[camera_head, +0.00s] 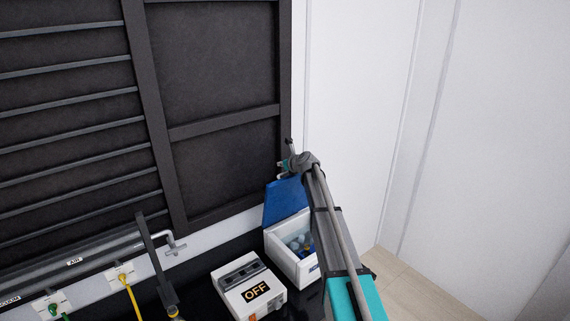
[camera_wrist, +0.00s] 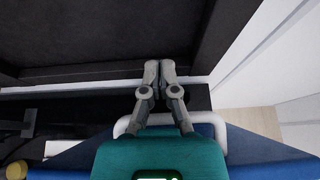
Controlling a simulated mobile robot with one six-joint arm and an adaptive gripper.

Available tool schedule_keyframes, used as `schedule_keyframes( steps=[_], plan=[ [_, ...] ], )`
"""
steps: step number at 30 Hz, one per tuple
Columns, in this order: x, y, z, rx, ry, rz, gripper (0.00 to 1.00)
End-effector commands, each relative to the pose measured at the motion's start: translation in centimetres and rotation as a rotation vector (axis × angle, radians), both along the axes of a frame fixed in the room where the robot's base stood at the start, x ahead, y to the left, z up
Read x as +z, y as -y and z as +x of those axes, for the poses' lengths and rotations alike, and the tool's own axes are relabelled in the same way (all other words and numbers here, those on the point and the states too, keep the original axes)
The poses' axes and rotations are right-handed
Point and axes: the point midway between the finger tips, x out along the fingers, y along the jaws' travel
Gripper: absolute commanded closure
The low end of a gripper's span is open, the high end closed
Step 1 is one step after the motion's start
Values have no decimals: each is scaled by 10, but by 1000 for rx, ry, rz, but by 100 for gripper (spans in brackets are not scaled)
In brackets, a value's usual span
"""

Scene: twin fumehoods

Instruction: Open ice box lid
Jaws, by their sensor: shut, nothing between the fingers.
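The ice box (camera_head: 292,264) is a white box on the dark bench, below and beside my arm in the head view. Its blue lid (camera_head: 284,199) stands raised at the back of the box, so the inside shows, with pale rounded pieces in it. My gripper (camera_head: 284,172) is at the top of the lid, partly hidden by my arm. In the wrist view, my gripper (camera_wrist: 153,68) has its fingertips together with nothing between them. A white handle (camera_wrist: 125,127) passes under the fingers, with the blue lid (camera_wrist: 262,150) around it; whether they touch is unclear.
A white device marked OFF (camera_head: 248,291) stands left of the box on the bench. A pipe with an AIR tap (camera_head: 176,247) and outlets with green and yellow cables lie further left. A dark panel (camera_head: 215,70) rises behind. White wall and open floor are at right.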

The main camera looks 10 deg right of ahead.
Motion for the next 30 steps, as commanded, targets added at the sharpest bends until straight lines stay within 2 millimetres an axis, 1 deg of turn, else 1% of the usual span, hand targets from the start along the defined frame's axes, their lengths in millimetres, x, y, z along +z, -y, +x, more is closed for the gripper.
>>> schedule_keyframes(
  steps=[1, 29, 30],
  plan=[
    [-6, -8, -2, 16, -12, -2, 100],
    [-6, -7, -2, 16, -12, -2, 100],
    [-6, -7, -3, 16, -12, -2, 93]
  ],
)
